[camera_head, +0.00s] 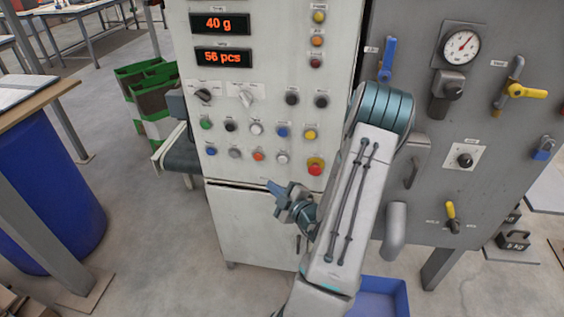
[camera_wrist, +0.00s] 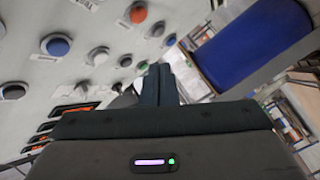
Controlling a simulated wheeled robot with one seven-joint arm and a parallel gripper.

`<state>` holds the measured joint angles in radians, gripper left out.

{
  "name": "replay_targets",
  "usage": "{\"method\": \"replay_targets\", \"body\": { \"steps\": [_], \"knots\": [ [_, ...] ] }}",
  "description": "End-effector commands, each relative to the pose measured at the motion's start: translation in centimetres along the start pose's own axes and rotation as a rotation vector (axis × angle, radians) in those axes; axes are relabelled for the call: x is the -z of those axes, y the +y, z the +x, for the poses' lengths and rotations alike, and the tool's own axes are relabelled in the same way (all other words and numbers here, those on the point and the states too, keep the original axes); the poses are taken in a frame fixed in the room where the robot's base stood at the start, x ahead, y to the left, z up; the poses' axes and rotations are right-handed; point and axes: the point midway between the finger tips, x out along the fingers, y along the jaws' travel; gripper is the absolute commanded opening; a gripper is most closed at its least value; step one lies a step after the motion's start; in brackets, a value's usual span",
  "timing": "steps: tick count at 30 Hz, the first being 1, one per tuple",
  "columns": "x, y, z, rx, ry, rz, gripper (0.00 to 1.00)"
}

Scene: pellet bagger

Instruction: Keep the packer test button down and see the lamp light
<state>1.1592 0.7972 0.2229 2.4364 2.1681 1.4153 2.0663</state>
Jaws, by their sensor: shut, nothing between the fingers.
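The pale packer panel (camera_head: 265,110) carries two rows of push buttons. The upper row has a green (camera_head: 206,123), a black, a white, a blue (camera_head: 282,132) and a yellow button (camera_head: 310,134). The lower row has blue, grey, orange (camera_head: 258,155) and white buttons, with a red mushroom button (camera_head: 315,168) at its right. Labels are too small to read, so I cannot tell the test button. Yellow, orange and red round lamps or buttons (camera_head: 318,17) sit top right; none clearly glows. My gripper (camera_head: 269,186) is shut and empty, below the lower row. Its fingers (camera_wrist: 160,70) also show in the wrist view.
Red displays (camera_head: 220,24) read "40 g" and "56 pcs". A grey panel with a gauge (camera_head: 461,45) and valve handles stands right, behind my arm. A blue drum (camera_head: 50,190) and table stand left. A blue bin (camera_head: 380,298) is on the floor.

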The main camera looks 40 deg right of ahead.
Motion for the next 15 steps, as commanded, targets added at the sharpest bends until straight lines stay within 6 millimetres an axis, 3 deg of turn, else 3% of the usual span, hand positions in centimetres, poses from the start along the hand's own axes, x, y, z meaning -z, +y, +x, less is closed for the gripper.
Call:
{"method": "replay_targets", "body": {
  "steps": [4, 15],
  "knots": [
    [-1.6, 0.15, -0.5, -0.036, -0.05, 0.071, 0.0],
    [-1.74, 0.26, -0.41, -0.037, -0.051, 0.071, 0.0]
  ]
}}
